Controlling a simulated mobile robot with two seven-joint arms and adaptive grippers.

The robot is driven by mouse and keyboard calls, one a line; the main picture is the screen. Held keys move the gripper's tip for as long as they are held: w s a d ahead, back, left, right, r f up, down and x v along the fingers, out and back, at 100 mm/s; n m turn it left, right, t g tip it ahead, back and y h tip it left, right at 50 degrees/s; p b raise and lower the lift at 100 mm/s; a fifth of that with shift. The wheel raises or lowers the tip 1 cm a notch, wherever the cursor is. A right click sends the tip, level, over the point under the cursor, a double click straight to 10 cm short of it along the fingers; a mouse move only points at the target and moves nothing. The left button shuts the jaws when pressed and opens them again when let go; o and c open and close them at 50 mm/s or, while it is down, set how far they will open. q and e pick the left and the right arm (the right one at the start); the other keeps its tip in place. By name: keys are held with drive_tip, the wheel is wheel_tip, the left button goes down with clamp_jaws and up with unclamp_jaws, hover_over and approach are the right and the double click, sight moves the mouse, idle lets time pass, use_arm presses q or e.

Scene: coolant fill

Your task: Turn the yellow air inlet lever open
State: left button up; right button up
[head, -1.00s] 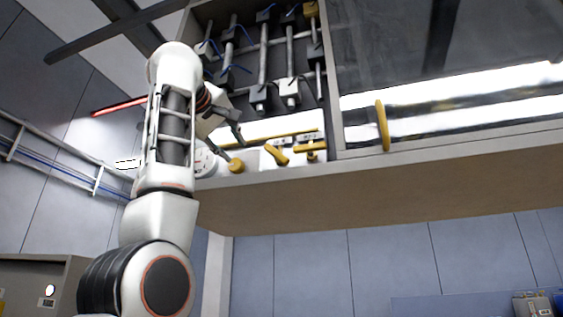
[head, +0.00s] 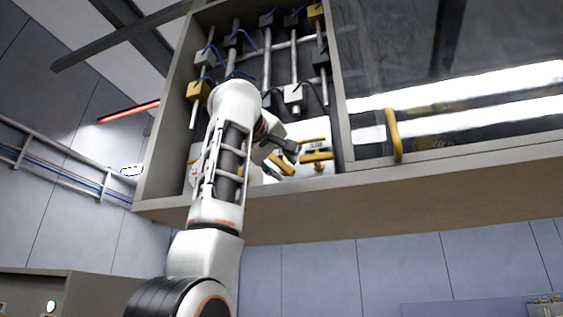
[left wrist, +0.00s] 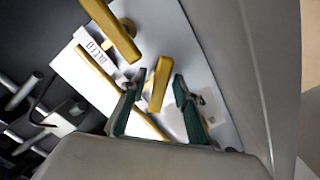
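Two yellow levers show on the white panel inside the open cabinet. One yellow lever (head: 281,166) is tilted; in the left wrist view this lever (left wrist: 158,84) lies between the fingertips of my left gripper (left wrist: 157,79). The gripper is open, with a dark green finger on each side, and I cannot tell whether either touches it. In the head view my left gripper (head: 288,157) is right at this lever. The other yellow lever (head: 316,157) is horizontal, to the right; in the wrist view it (left wrist: 110,32) sits beside a label reading BLEED. No air inlet label is readable. My right gripper is not in view.
Grey pipes and valve blocks (head: 294,95) fill the cabinet above the panel. The cabinet's lower edge (head: 380,186) runs close below the levers. A yellow handle (head: 394,136) stands on the glass door to the right. A yellow bar (left wrist: 95,75) lies along the panel.

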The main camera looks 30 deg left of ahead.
use_arm(q)
drive_tip(key=shift+w, duration=0.1)
clamp_jaws()
drive_tip(key=shift+m, duration=0.3)
drive_tip(key=m, duration=0.4)
drive_tip(key=shift+a+b, duration=0.1)
drive_tip(key=shift+b, duration=0.3)
drive_tip(key=shift+a+m, duration=0.15)
drive_tip(key=shift+m, duration=2.05)
unclamp_jaws()
